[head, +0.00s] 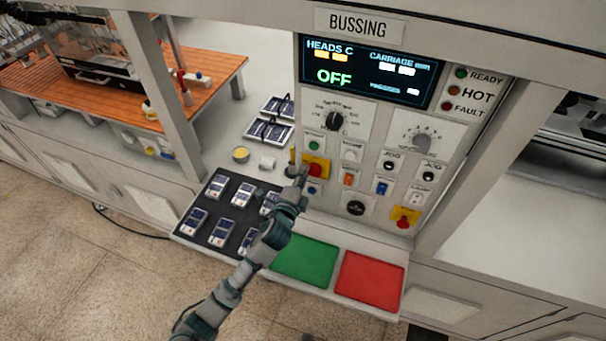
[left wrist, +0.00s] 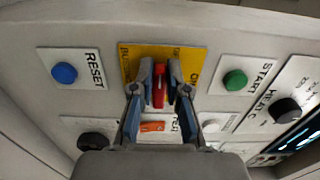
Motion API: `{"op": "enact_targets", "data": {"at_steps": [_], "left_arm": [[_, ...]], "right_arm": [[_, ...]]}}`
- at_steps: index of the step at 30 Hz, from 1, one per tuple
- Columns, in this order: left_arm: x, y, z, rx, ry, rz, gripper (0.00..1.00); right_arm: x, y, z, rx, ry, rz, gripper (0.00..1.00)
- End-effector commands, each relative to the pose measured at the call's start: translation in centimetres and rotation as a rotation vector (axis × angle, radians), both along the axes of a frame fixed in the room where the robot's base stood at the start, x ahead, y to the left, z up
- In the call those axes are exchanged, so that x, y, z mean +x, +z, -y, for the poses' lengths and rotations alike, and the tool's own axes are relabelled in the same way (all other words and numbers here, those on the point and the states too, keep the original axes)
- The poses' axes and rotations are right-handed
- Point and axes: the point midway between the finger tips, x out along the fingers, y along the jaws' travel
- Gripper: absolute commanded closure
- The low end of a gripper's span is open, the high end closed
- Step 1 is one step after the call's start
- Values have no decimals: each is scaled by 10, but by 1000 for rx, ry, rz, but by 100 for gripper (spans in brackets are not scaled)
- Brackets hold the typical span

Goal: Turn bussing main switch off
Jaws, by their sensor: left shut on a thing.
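The bussing main switch has a red handle (head: 315,170) on a yellow plate (head: 325,161), low on the left part of the panel under the BUSSING sign (head: 360,25). In the left wrist view the red handle (left wrist: 158,88) stands between my fingers, with the yellow plate (left wrist: 130,58) behind it. My left gripper (head: 300,174) is at the panel; in the left wrist view its fingers (left wrist: 161,78) are shut on the handle from both sides. The fingers hide part of the plate's lettering. My right gripper is not in view.
A green START button (left wrist: 235,80) and a blue RESET button (left wrist: 65,73) flank the switch. The display (head: 365,71) reads OFF. A red-and-yellow stop button (head: 403,221) is lower right. Below lie a black tray of cells (head: 230,208), a green tray (head: 306,260) and a red tray (head: 371,280).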

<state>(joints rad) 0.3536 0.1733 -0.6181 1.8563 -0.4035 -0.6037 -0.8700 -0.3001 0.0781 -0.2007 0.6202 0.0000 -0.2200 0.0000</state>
Motion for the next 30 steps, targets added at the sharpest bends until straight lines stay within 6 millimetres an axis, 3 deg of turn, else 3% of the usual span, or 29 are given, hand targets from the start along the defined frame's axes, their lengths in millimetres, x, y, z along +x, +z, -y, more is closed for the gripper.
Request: {"op": "enact_targets", "data": {"at_steps": [1, 5, 6, 9, 23, 26, 30], "left_arm": [[-1, -8, 1, 3, 0, -16, 100], [-1, -8, 1, 3, 0, -16, 100], [-1, -8, 1, 3, 0, -16, 81], [-1, -6, 1, 2, 0, -13, 60], [-2, -1, 0, 1, 0, -3, 60], [-9, -2, -3, 1, 0, -3, 60], [-34, -2, -11, 1, -1, -4, 60]], "right_arm": [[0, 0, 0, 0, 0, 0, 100], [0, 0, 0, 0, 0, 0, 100], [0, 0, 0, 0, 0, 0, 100], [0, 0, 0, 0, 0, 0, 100], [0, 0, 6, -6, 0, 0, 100], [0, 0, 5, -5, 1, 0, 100], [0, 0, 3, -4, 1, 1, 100]]}}
